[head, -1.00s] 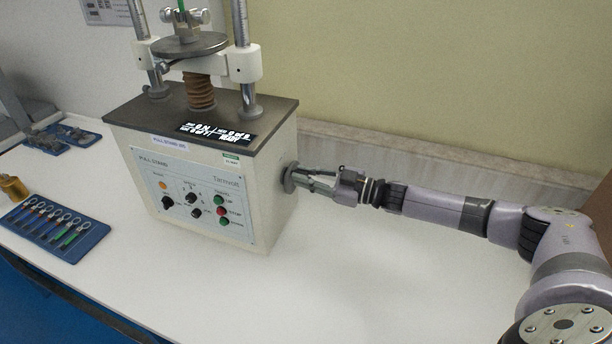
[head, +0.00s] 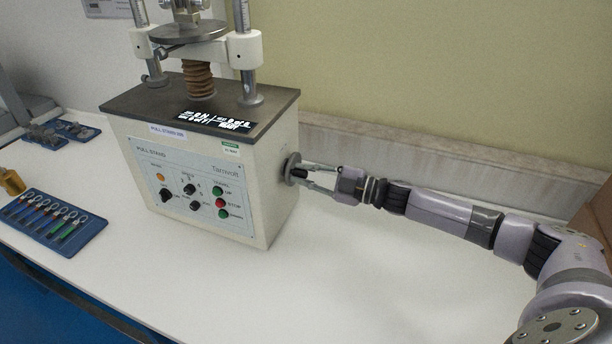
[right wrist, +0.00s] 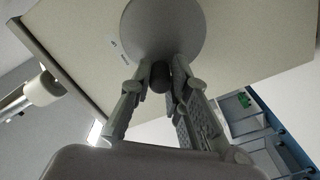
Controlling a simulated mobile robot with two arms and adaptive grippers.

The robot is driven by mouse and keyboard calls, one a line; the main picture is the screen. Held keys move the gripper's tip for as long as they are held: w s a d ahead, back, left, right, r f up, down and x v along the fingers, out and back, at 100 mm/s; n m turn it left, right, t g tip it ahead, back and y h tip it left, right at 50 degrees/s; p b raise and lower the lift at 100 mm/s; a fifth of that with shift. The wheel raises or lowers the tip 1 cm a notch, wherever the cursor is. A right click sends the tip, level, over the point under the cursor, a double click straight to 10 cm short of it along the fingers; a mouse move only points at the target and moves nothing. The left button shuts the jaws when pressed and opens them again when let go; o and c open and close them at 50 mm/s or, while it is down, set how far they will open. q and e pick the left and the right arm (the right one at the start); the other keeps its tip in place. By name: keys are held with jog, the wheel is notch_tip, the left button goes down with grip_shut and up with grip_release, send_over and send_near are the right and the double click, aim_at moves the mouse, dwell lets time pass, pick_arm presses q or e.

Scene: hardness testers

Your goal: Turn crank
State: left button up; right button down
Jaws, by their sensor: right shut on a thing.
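The crank (head: 291,168) is a round grey disc on the right side wall of the white pull-stand tester (head: 272,195). A dark, short handle (head: 300,172) sticks out of the disc. My right gripper (head: 306,176) is at the disc with its fingers around this handle, shut on it. In the right wrist view, the crank disc (right wrist: 165,32) fills the top middle, and the dark handle (right wrist: 160,76) sits between the fingertips of the right gripper (right wrist: 160,84). My left gripper is not in view.
The tester's control panel (head: 195,190) has knobs and buttons. A blue tray (head: 52,222) of several hooked pieces lies at left, beside a brass weight (head: 11,181). The white bench (head: 330,260) is clear in front of my right arm. A wall ledge (head: 440,165) runs behind.

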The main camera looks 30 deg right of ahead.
jog(key=shift+a+f+n, duration=0.1)
jog(key=shift+n, duration=0.3)
jog(key=c, duration=1.5)
grip_release()
jog(key=shift+s, duration=0.1)
jog(key=v, duration=1.2)
